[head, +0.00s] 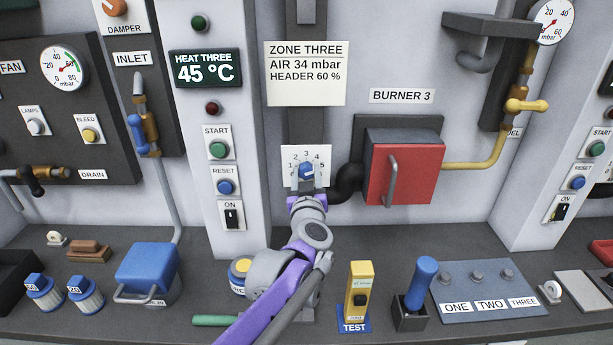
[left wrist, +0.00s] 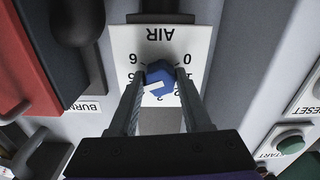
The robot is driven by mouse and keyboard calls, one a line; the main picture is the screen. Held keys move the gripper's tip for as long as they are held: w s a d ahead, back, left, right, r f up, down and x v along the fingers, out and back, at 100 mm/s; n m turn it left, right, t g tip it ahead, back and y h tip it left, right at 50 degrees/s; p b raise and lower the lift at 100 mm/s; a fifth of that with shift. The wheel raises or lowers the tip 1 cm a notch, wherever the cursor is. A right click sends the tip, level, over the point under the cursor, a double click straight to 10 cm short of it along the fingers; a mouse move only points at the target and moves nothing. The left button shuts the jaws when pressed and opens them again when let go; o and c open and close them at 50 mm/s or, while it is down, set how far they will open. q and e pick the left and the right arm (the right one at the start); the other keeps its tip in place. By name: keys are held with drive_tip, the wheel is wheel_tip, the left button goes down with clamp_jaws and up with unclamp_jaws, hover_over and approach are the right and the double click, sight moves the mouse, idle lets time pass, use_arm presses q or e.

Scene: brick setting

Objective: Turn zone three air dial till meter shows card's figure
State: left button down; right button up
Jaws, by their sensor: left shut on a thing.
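My left gripper (left wrist: 160,88) is shut on the blue air dial (left wrist: 159,76), one finger on each side of it. The dial also shows in the head view (head: 306,171), on a white plate (head: 292,155) numbered around it. Its white mark points to the lower left in the left wrist view, where the plate is upside down; the figure there is hidden by a finger. The card (head: 305,73) reads ZONE THREE, AIR 34 mbar, HEADER 60 %. A round mbar meter (head: 554,20) at the top right is cut off; its reading is unclear. My right gripper is out of view.
Another mbar meter (head: 65,62) hangs on the left panel. A red burner box (head: 402,165) with a handle is right of the dial. A yellow tester (head: 359,290), a blue-handled lever (head: 420,283) and a blue box (head: 148,268) stand on the bench below.

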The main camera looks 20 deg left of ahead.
use_arm(q)
drive_tip(key=n, duration=0.4)
drive_tip(key=shift+n, duration=0.3)
idle(0.3)
drive_tip(key=shift+c, duration=1.8)
unclamp_jaws()
drive_tip(key=v, duration=1.1)
drive_tip(key=shift+b, duration=0.3)
